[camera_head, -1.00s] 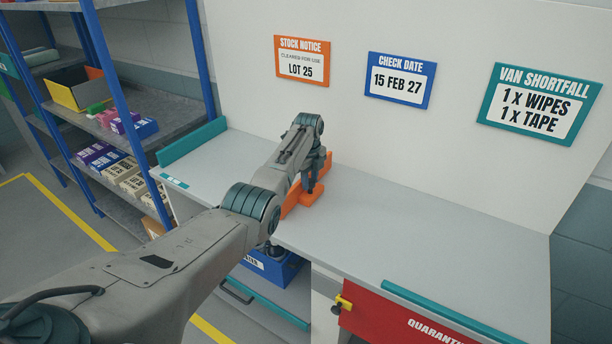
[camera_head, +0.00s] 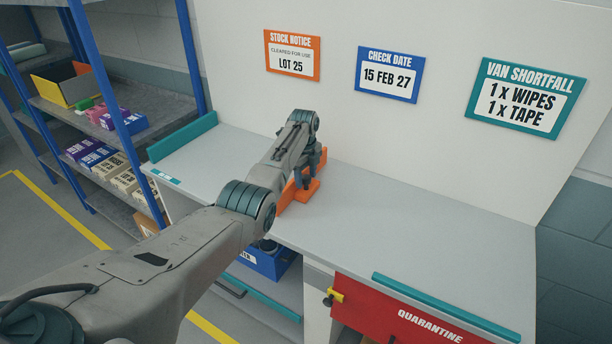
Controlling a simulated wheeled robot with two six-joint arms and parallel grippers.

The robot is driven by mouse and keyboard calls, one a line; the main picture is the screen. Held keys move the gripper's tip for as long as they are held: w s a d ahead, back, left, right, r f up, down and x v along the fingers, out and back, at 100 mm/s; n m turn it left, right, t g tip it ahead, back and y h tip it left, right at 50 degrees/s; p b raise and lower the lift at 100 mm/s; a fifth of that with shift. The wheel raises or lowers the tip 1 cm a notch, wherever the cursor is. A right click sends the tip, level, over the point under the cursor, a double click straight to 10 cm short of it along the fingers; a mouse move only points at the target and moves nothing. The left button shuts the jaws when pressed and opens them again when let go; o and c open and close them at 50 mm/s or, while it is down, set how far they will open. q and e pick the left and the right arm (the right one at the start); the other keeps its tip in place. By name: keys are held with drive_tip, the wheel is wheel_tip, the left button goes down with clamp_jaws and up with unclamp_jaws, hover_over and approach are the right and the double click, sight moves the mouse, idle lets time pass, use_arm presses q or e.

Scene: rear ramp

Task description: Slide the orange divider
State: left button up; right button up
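The orange divider (camera_head: 309,191) stands on the grey bench top, left of its middle, and runs from the back wall towards the front. My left arm reaches in from the left, and its gripper (camera_head: 305,182) points down at the divider. The fingers are small and dark and look close to or touching the orange part. The arm hides the divider's left side, and I cannot tell whether the fingers are closed on it. My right gripper is not in view.
The bench top (camera_head: 420,225) is clear to the right of the divider. A teal ledge (camera_head: 182,137) closes its left end. A red quarantine drawer (camera_head: 400,312) and a blue bin (camera_head: 268,262) are below. A blue-posted shelf (camera_head: 150,135) stands at left.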

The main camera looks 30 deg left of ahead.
use_arm(q)
wheel_tip(320, 180, up, 11)
drive_tip(key=b, duration=0.3)
drive_tip(key=shift+s, duration=0.2)
drive_tip(key=shift+f, duration=0.1)
idle(0.3)
